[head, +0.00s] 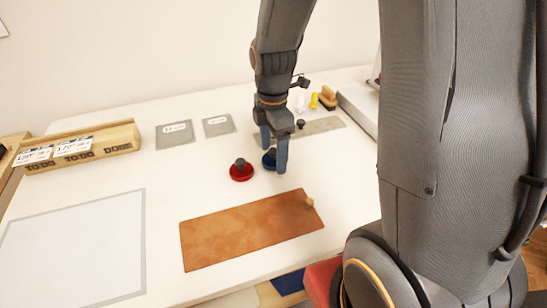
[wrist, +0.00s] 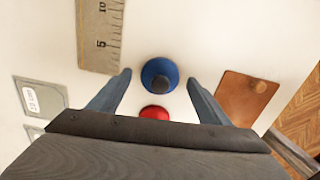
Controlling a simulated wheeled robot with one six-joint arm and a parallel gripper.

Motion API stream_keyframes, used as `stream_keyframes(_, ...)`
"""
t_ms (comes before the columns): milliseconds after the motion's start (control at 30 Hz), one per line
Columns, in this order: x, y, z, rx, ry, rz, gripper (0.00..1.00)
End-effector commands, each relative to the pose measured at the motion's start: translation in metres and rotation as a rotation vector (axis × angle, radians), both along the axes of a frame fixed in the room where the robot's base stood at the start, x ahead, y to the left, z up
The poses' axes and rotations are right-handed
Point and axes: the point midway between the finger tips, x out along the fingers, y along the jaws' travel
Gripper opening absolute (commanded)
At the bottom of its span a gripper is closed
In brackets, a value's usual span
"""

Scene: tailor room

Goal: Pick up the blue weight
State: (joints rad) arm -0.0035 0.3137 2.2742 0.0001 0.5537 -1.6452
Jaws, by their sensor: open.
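The blue weight (wrist: 159,72) is a round blue disc with a dark knob, standing on the white table. In the head view the blue weight (head: 268,160) is partly hidden behind a finger of my gripper (head: 274,158). My gripper is open and points down, with one finger on each side of the weight. In the wrist view my gripper (wrist: 158,85) shows a gap between each fingertip and the weight. The fingers do not appear to touch it.
A red weight (head: 241,170) stands close to the blue one. A brown leather piece (head: 230,232) lies in front, and a ruler (wrist: 101,30) lies behind. Grey cards (head: 174,138), a wooden box (head: 110,140) and a white sheet (head: 75,250) are to the left.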

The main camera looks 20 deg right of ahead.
Motion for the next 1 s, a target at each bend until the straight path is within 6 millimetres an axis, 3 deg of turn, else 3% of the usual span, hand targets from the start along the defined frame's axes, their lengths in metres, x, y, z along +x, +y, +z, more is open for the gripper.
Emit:
stream_keyframes(300,-0.0002,-0.0001,-0.0061,0.0,0.0,-0.001,0.71)
stream_keyframes(667,0.0001,-0.0001,-0.0057,0.0,-0.001,-0.001,0.15)
stream_keyframes(1000,0.0012,-0.0001,0.0031,0.0,-0.004,-0.001,0.15)
